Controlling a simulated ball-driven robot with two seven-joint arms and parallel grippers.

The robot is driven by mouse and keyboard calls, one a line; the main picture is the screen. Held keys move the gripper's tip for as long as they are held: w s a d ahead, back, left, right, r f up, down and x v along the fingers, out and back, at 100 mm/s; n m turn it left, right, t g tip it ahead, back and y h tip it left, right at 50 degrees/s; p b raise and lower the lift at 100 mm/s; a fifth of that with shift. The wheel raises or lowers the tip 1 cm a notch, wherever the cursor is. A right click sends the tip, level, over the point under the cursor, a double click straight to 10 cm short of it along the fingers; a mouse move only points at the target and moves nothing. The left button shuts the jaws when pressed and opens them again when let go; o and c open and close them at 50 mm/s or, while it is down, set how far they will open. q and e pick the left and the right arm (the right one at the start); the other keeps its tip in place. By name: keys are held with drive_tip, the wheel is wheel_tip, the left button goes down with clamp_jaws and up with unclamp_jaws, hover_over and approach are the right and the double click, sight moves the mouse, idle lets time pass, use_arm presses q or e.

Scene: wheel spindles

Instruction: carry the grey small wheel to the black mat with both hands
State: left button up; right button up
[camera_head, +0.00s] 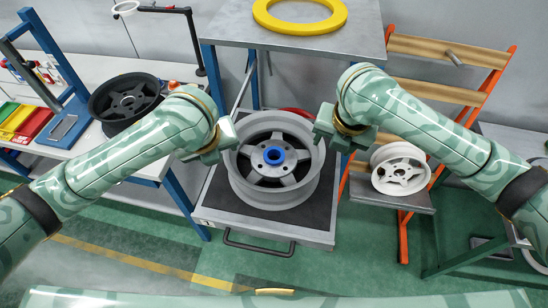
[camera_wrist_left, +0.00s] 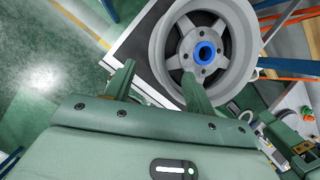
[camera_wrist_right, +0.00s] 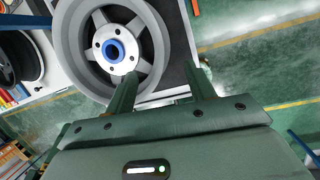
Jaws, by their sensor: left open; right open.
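A grey wheel (camera_head: 238,180) with a blue hub centre and several spokes lies flat on the black mat (camera_head: 318,213) that tops a cart in the middle of the head view. It also shows in the left wrist view (camera_wrist_left: 164,48) and in the right wrist view (camera_wrist_right: 75,52). My left gripper (camera_head: 226,140) is open at the wheel's left side. My right gripper (camera_head: 322,128) is open at its right side. In each wrist view one finger overlaps the wheel and the other lies outside its rim. I cannot tell whether they touch it.
A black wheel (camera_head: 100,104) sits on the left workbench (camera_head: 92,72). A white wheel (camera_head: 384,182) rests on an orange rack (camera_head: 403,235) at right. A yellow ring (camera_head: 266,20) lies on the grey table behind. The cart's handle (camera_head: 258,248) faces me. Green floor is clear in front.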

sight(228, 161)
use_arm(q)
drive_tip(key=x, duration=1.6)
drive_tip(key=shift+w+f, duration=0.15)
use_arm(e)
drive_tip(key=x, duration=1.6)
drive_tip(key=shift+f, duration=0.2)
use_arm(q)
clamp_jaws()
use_arm(e)
clamp_jaws()
drive_tip(key=shift+w+a+r, duration=0.1)
